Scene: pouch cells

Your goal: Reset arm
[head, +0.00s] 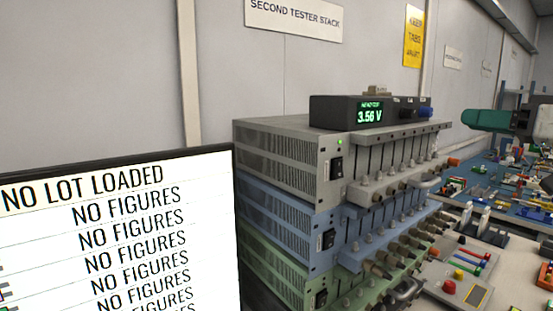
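My gripper is not in view, and neither is any part that I can be sure belongs to my arm. The task names no other object. The view is filled by a monitor and a stack of testers.
A monitor (120,235) reads "NO LOT LOADED" at lower left. A tester stack (282,155) carries a black meter (350,113) reading 3.56 V. A red-button panel (462,275) lies right of it. Small parts crowd a blue bench mat (482,178). A teal-and-dark object (488,119) shows at right.

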